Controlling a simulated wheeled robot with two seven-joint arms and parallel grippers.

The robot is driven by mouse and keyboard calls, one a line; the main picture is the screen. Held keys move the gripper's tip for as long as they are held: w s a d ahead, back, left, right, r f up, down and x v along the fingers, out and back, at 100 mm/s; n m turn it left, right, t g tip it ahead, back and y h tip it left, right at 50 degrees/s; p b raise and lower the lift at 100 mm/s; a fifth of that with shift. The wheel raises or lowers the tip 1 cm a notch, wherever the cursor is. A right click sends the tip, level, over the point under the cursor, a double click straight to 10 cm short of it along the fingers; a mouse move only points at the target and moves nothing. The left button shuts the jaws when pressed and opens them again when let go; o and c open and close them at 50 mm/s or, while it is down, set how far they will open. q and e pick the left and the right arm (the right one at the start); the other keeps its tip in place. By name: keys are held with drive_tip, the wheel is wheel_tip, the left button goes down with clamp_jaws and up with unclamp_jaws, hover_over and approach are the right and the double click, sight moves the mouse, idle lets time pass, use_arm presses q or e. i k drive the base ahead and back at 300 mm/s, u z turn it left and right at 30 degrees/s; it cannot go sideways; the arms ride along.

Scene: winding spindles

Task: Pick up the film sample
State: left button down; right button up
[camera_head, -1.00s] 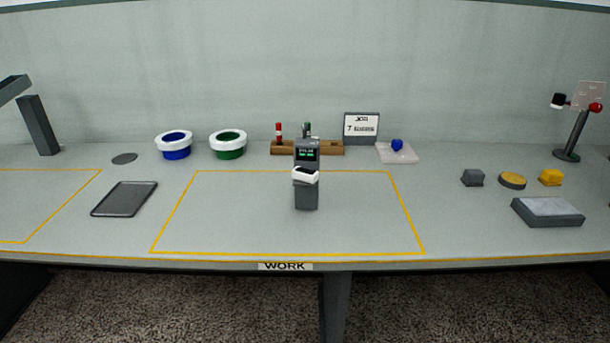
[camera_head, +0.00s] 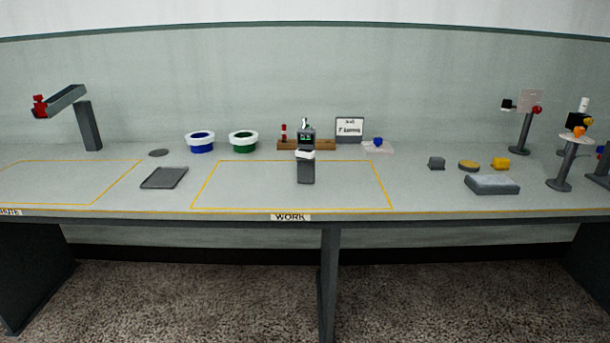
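I cannot tell for certain which thing is the film sample. A pale, translucent flat piece (camera_head: 384,150) lies on the table right of the job sign, with a small blue knob (camera_head: 378,142) on it. Another pale, see-through sheet (camera_head: 531,99) stands upright at the top of a dark post on the right, between a black piece and a red ball. Neither of my grippers is in view.
The work table (camera_head: 290,188) has a yellow-outlined area with a grey device (camera_head: 306,172) standing in it. A grey slab (camera_head: 492,184) and several posts stand at right.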

sight(304, 154)
drive_tip(key=u, duration=1.4)
drive_tip(key=i, duration=1.15)
drive_tip(key=z, duration=0.45)
drive_tip(key=i, duration=0.9)
drive_tip(key=z, duration=1.15)
drive_tip(key=i, duration=0.3)
drive_tip(key=u, duration=0.05)
